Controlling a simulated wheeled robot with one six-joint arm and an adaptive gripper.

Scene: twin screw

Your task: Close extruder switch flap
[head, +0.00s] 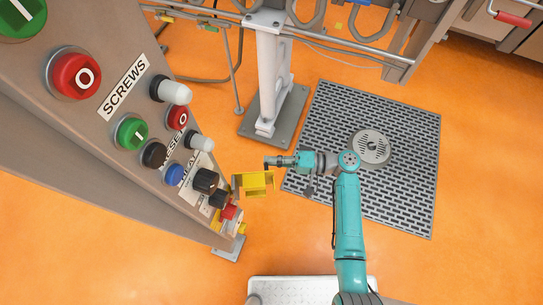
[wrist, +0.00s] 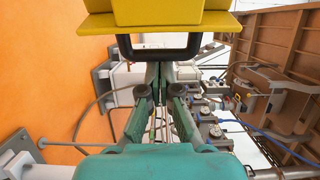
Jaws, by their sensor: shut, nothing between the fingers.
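A yellow flap (head: 253,180) stands out from the lower end of the control panel in the head view, looking open. It fills the top of the wrist view (wrist: 170,20), with a black bracket-like handle (wrist: 160,53) under it. My gripper (head: 268,162) is beside the flap's upper right edge in the head view. In the wrist view my gripper (wrist: 165,70) has its fingers together and empty, with tips close to the black handle. I cannot tell whether they touch it. The switch by the flap is not clearly seen.
The control panel (head: 80,130) with several buttons and knobs runs down the left. A grey grated mat (head: 405,200) lies on the orange floor at right. A metal post (head: 270,80) stands behind. A white platform (head: 290,288) is at the bottom.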

